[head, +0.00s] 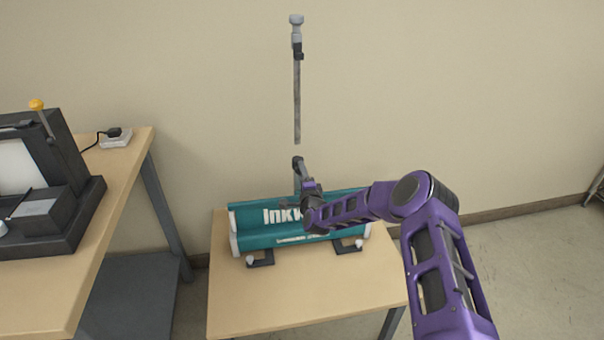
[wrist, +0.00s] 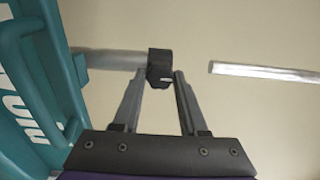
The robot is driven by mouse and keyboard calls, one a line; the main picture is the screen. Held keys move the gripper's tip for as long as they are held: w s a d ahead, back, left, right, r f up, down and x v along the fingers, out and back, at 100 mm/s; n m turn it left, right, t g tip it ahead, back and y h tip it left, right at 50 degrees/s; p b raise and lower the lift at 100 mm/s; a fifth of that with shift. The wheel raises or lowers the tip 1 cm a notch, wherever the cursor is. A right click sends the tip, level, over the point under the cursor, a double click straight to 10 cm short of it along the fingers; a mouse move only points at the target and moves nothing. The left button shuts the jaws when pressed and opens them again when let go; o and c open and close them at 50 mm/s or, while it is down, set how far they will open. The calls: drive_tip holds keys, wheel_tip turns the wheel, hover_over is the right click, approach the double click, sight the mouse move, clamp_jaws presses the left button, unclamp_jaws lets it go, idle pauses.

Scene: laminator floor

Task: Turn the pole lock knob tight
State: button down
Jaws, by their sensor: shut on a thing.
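The pole lock knob (wrist: 159,84) is a small dark piece on the black collar (wrist: 160,60) in the wrist view. My gripper (wrist: 161,76) has its two grey fingertips on either side of the knob and is shut on it. The collar sits at the end of a grey lower tube (wrist: 108,61). A thin bright upper pole (wrist: 265,72) lies in line with it, with a visible gap between. In the head view the upper pole (head: 297,105) stands upright above the collar (head: 298,163). My arm hides the knob there.
The teal banner stand base (head: 243,222) rests on dark feet (head: 260,258) on a small wooden table (head: 290,300). A workbench (head: 120,180) with a dark machine (head: 65,160) and a white box (head: 115,138) stands at left. The wall is close behind; floor at right is clear.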

drive_tip(key=shift+c, duration=2.4)
unclamp_jaws()
drive_tip(key=p+v, duration=0.2)
drive_tip(key=v, duration=1.5)
drive_tip(key=shift+s, duration=0.25)
